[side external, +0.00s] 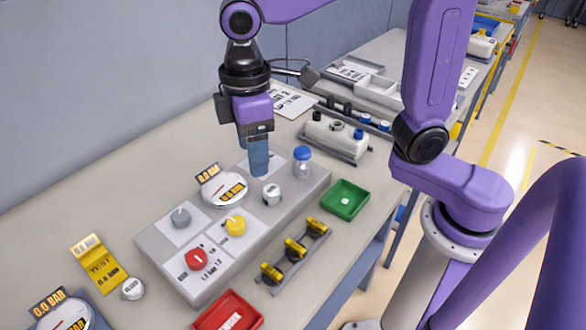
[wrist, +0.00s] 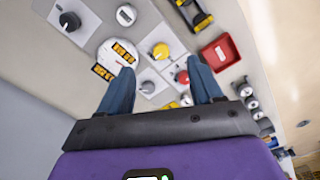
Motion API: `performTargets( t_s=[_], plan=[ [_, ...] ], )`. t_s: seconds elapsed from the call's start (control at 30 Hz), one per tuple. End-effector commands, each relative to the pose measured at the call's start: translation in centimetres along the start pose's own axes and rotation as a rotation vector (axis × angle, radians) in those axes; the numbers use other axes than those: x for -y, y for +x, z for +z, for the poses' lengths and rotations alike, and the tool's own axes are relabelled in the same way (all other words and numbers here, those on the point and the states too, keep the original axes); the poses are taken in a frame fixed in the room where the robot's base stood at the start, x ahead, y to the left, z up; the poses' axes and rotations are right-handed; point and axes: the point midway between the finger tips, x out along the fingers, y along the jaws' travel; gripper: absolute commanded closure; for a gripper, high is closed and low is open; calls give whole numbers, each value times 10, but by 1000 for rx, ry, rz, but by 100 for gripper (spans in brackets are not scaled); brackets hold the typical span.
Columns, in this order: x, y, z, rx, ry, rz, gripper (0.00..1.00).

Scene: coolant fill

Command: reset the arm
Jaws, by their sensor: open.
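My gripper (side external: 258,168) hangs fingers-down over the far part of the grey control panel (side external: 150,250). In the wrist view its two blue fingers (wrist: 160,64) are spread apart with nothing between them. In the side view the fingers overlap each other. I cannot tell their exact height above the panel.
A green tray (side external: 345,199), a rack of yellow-black parts (side external: 295,249) and a red tray (side external: 229,312) line the bench's front. A grey fixture (side external: 336,136) stands behind, and a wall (side external: 90,90) runs along the back.

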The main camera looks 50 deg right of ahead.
Motion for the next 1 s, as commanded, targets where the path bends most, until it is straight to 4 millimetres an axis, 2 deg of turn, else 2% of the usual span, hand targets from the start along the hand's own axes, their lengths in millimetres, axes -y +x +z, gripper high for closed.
performTargets(
  t_s=[0.03,0.37,0.7,0.9,1.0],
  plan=[
    [1,2,14,-1,-2,0,35],
    [17,21,93,-10,-22,0,35],
    [41,42,178,-20,-44,-2,35],
    [53,52,213,-22,-54,-3,35],
    [56,54,221,-24,-56,-4,35]
  ],
)
